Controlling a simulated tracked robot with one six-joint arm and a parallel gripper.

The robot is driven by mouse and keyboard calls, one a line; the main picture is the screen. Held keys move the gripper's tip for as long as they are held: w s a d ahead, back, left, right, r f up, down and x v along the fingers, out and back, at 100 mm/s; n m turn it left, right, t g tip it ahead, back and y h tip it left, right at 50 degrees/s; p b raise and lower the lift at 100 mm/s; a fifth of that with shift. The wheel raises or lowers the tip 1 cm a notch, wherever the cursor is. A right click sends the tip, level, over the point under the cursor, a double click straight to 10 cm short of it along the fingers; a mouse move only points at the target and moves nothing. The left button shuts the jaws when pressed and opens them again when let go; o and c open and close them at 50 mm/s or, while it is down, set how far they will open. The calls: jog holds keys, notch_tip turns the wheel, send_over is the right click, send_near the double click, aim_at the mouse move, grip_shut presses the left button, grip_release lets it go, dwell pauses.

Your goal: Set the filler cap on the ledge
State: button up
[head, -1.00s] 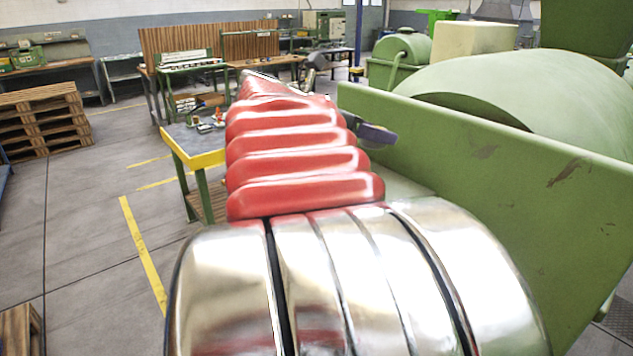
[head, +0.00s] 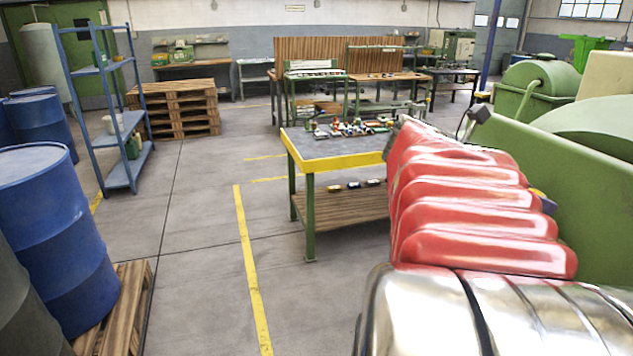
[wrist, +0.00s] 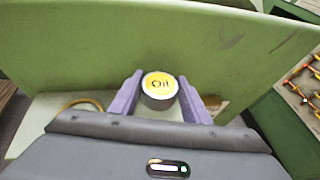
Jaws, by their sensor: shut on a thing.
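The filler cap (wrist: 159,90) is round and dark-sided, with a yellow top marked "Oil". In the wrist view it sits between the two purple fingers of my gripper (wrist: 160,97), which is shut on it. Behind it stands a green panel (wrist: 150,40). A pale ledge (wrist: 42,112) runs along the panel's foot, partly hidden by my gripper. I cannot tell whether the cap touches it. In the head view my red and chrome arm hides most of my gripper; a small purple part shows at the arm's right edge.
A green panel (head: 590,185) rises right of my arm. A yellow-edged workbench (head: 335,162) with small parts stands left of it. Blue drums (head: 60,235), a blue shelf rack (head: 122,180) and stacked pallets (head: 178,110) stand farther left. The floor between is clear.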

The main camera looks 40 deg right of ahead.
jog(key=shift+f, duration=0.55)
jog(key=shift+f, duration=1.85)
jog(key=shift+f, duration=0.1)
jog(key=o, duration=1.1)
